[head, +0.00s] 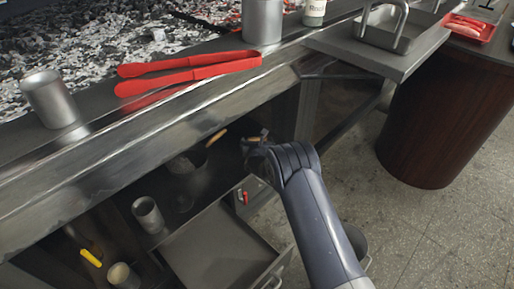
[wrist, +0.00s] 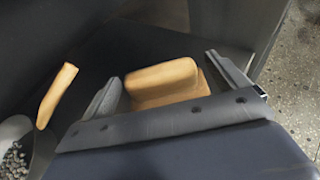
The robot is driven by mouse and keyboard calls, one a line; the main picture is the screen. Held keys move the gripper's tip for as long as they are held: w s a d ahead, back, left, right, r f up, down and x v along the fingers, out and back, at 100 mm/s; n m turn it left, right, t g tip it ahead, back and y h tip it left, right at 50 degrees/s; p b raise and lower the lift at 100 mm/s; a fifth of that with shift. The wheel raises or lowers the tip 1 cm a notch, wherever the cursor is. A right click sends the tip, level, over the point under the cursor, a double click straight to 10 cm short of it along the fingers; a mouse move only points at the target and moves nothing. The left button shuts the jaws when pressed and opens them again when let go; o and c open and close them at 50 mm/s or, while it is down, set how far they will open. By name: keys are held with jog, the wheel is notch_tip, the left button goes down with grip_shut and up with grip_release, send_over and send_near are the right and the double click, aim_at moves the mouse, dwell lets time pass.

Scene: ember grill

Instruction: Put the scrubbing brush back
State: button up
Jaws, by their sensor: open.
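The scrubbing brush appears to be the tan wooden block (wrist: 163,78) in the wrist view, lying on a dark shelf surface. My gripper (wrist: 166,70) is open, with one finger on each side of the block. I cannot tell whether either finger touches it. In the head view my gripper (head: 256,141) reaches under the counter, and a small bit of tan shows at it. The brush's bristles are hidden.
A wooden handle (wrist: 57,95) rises by a container of dark lumps (wrist: 14,160), left of my gripper. The counter edge (head: 200,105) passes above my arm. A metal tray (head: 220,250) sits below. Red tongs (head: 188,72) lie on the counter. Open floor (head: 430,230) is right.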

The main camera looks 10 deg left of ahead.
jog(key=p+v, duration=0.2)
jog(key=v, duration=0.9)
jog(key=shift+s+p, duration=0.3)
jog(key=shift+d+r, duration=0.1)
jog(key=shift+r, duration=0.05)
jog(key=shift+c, duration=0.5)
